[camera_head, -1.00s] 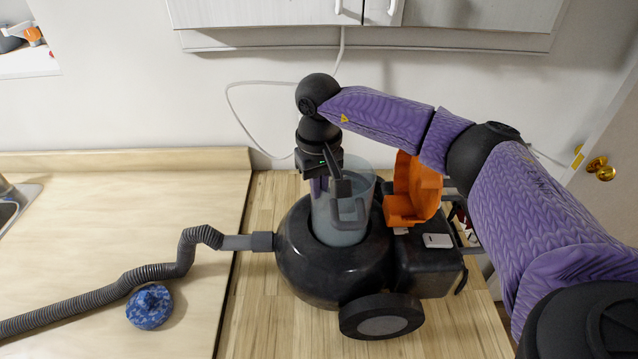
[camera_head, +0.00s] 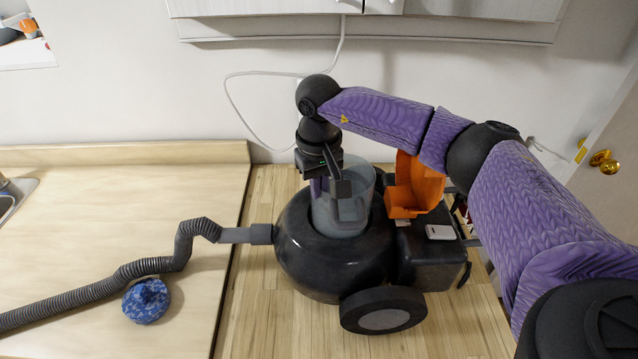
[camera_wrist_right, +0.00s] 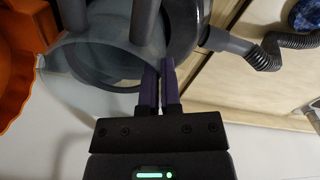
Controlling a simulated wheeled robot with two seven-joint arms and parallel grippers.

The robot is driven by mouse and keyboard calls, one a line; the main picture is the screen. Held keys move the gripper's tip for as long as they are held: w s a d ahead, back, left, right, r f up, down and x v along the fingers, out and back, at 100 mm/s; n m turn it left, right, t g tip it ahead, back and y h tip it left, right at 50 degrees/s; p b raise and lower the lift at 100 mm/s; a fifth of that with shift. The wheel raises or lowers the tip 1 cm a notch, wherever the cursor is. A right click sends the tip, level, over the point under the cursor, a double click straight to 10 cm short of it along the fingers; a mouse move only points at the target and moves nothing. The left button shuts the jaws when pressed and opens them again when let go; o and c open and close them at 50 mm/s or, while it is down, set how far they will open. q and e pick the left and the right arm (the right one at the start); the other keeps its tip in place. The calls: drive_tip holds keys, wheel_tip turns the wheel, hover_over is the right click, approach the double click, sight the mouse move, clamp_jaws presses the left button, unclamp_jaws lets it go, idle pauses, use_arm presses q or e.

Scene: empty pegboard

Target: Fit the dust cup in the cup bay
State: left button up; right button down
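The dust cup (camera_head: 360,185) is a translucent grey-blue cylinder with a grey handle. It stands about upright with its lower part inside the round cup bay in the black vacuum body (camera_head: 300,260). The bay floor is hidden, so I cannot tell how deep the cup sits. My right gripper (camera_head: 322,188) points down at the cup's left rim. In the wrist view its purple fingers (camera_wrist_right: 159,88) are close together with the cup wall (camera_wrist_right: 85,95) between them. My left gripper is not in view.
An orange lid (camera_head: 412,190) stands open right of the cup. A grey hose (camera_head: 150,266) runs left from the vacuum, with a blue sponge-like ring (camera_head: 146,301) by it. A white cabinet (camera_head: 370,22) hangs behind. The pale counter (camera_head: 90,220) at left is mostly clear.

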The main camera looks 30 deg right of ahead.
sight(319, 217)
drive_tip(key=shift+f+b, duration=3.2)
drive_tip(key=shift+f, duration=0.85)
drive_tip(key=c, duration=0.7)
unclamp_jaws()
drive_tip(key=shift+c, duration=0.2)
wheel_tip(319, 217, up, 10)
